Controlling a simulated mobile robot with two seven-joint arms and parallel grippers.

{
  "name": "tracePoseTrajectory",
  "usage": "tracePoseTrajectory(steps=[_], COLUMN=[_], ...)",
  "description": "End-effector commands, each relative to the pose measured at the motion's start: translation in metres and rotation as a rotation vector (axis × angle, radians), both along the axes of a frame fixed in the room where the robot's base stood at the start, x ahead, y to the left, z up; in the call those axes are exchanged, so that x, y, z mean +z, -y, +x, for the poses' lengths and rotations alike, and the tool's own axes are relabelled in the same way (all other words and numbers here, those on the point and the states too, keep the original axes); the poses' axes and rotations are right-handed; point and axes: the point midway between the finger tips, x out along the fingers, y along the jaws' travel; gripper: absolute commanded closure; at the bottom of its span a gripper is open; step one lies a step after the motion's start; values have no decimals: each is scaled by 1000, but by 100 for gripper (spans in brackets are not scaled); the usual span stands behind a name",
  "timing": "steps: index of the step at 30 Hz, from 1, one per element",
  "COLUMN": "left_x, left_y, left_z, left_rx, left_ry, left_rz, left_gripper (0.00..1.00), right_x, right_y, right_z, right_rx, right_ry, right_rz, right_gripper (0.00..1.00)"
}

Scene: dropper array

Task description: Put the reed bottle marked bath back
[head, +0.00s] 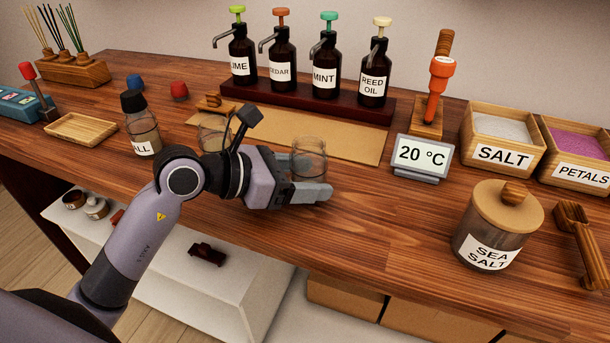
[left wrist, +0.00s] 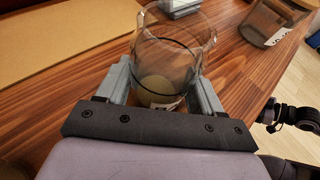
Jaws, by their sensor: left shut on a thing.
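My left gripper (head: 312,188) is shut on a clear glass bottle (head: 309,155), held upright over the middle of the wooden counter. In the left wrist view the glass bottle (left wrist: 170,60) sits between the fingers (left wrist: 165,88), with some pale yellowish liquid low inside and a dark ring around it. A bit of white label shows there, but no word is readable. A second clear glass vessel (head: 209,138) stands behind my left wrist, partly hidden. A black-capped bottle (head: 141,128) stands to the left, its label showing "ALL". My right gripper is out of view.
A wooden block with reeds (head: 70,72) and a small wooden tray (head: 82,129) are at the left. A brown mat (head: 330,145) lies before the pump bottles' dark stand (head: 300,100). The temperature display (head: 422,155) and sea salt jar (head: 495,225) stand to the right.

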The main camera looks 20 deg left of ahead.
Motion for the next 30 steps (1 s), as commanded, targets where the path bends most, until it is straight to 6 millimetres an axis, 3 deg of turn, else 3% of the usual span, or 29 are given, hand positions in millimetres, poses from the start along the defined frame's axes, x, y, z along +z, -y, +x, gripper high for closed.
tracePoseTrajectory(steps=[2, 3, 4, 5, 17, 30], left_x=[-4, -2, -2, -2, 3, 32], left_y=[0, 0, 0, 0, -2, -59], left_z=[0, 0, 0, 0, -1, -54], left_rx=[0, 0, 0, 0, 0, 1], left_ry=[1, 0, 0, 0, -1, 0], left_rz=[0, 0, 0, 0, 1, 4], left_gripper=[71, 20, 11, 8, 8, 8], right_x=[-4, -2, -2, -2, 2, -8], right_y=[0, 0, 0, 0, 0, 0], right_z=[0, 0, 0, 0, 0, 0], right_rx=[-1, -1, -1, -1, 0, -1], right_ry=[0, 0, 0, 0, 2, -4], right_rz=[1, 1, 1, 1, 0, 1], right_gripper=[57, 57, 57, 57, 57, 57])
